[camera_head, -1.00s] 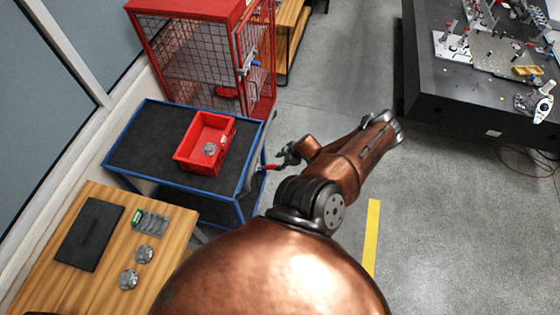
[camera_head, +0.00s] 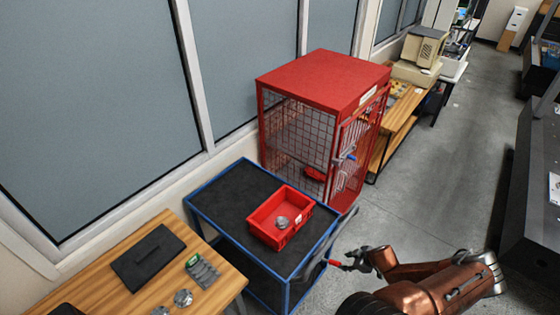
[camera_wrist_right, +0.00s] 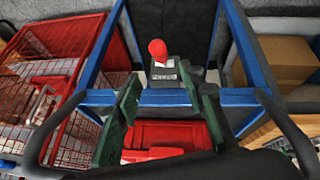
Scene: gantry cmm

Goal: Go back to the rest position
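My right gripper (camera_head: 349,264) is just outside the handle end of the blue-framed cart (camera_head: 229,229) in the head view. In the right wrist view its green-sided fingers (camera_wrist_right: 163,78) stand either side of a small grey piece with a red rounded end (camera_wrist_right: 158,48). The gripper looks shut on this red-ended piece, which points away from the wrist. In the head view the red end shows small at the fingertips (camera_head: 335,263). The exact finger contact is hard to see. My left gripper is in neither view.
A red bin (camera_head: 267,235) with a grey round part (camera_head: 282,222) stands on the cart. A red mesh cage (camera_head: 322,88) is behind it. A wooden table (camera_head: 214,298) with grey parts is at lower left. A dark block (camera_head: 527,190) stands right. Grey floor (camera_head: 440,160) lies between.

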